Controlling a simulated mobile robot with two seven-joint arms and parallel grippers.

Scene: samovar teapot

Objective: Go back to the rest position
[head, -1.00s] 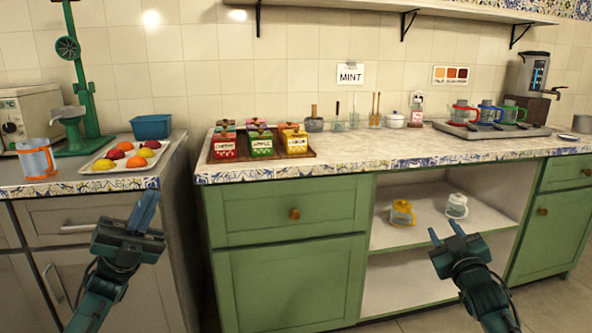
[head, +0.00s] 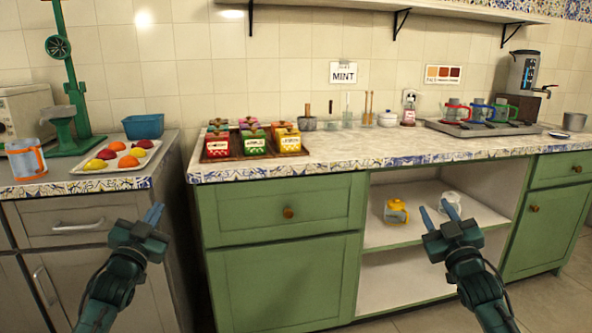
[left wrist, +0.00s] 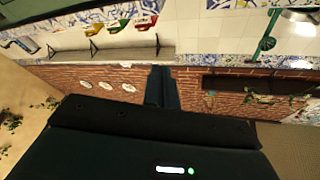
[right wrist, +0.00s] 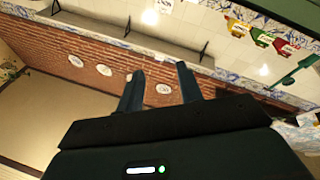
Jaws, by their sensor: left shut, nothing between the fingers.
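My left gripper (head: 155,214) is in front of the grey cabinet, raised, with its fingers together and nothing between them. Its closed fingers also show in the left wrist view (left wrist: 161,72). My right gripper (head: 435,208) is in front of the open shelf of the green cabinet, with its fingers apart and empty. Its spread fingers also show in the right wrist view (right wrist: 160,72). In the head view the right fingers overlap part of a clear white-lidded pot (head: 456,200) on the shelf behind them. I see no contact with furniture.
The green counter (head: 340,163) holds tea boxes (head: 252,140), small jars and a tray (head: 484,128) with colored glass holders. A yellow pot (head: 396,212) stands on the open shelf.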

